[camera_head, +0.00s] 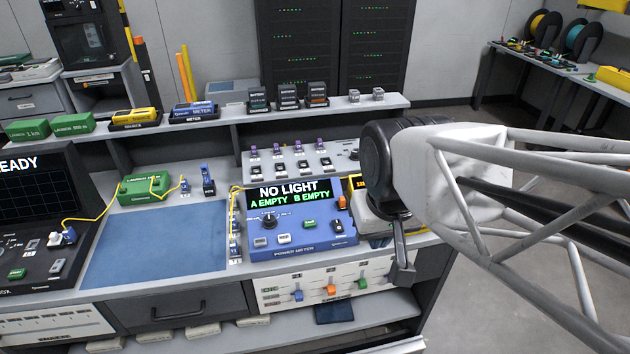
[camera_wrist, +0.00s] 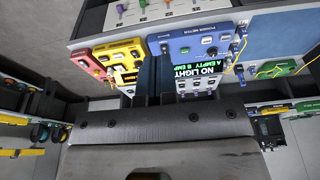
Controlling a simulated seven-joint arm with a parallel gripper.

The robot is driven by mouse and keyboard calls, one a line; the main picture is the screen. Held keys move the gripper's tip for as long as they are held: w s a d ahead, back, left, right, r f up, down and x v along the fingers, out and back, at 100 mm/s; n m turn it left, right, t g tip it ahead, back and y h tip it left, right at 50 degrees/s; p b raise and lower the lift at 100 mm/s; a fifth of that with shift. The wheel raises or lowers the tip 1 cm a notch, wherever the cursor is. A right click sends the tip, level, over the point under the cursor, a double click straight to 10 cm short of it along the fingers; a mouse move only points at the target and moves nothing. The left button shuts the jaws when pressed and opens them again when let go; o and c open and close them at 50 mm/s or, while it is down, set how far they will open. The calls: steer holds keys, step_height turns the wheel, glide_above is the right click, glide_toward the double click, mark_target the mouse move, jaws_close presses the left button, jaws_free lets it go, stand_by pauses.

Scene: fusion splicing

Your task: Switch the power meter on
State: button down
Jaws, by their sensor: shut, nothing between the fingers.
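The blue power meter (camera_head: 318,241) stands on the bench at the middle. Its display (camera_head: 290,193) is lit and reads "NO LIGHT, A EMPTY, B EMPTY". Its face carries a black knob (camera_head: 269,220), a green button (camera_head: 309,223), pale buttons (camera_head: 284,239) and a dark switch (camera_head: 338,227). My gripper (camera_head: 402,272) is shut and empty, pointing down to the right of the meter, apart from it. In the wrist view, my gripper's dark fingers (camera_wrist: 152,78) overlap the picture of the blue meter (camera_wrist: 184,46), which appears upside down.
A yellow box (camera_wrist: 120,54) and a red box (camera_wrist: 88,63) sit beside the meter, mostly hidden by my arm in the head view. A blue mat (camera_head: 155,250) lies left of the meter, clear. A shelf (camera_head: 225,120) with several boxes runs behind.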

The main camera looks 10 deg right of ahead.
steer(key=w+d+f, duration=0.1)
steer(key=w+f, duration=0.3)
steer(key=w, duration=1)
glide_above(338, 227)
steer(key=s, duration=0.4)
steer(key=s+x, duration=0.1)
steer(key=x, duration=0.6)
steer(key=shift+s+f+t, duration=0.2)
steer(key=shift+f+t, duration=0.2)
steer(key=shift+f, duration=0.05)
steer(key=shift+f, duration=0.2)
steer(key=x, duration=1.1)
steer(key=shift+s+f, duration=0.2)
steer(key=shift+f, duration=1.15)
steer(key=shift+f, duration=0.25)
steer(key=shift+w+r, duration=0.15)
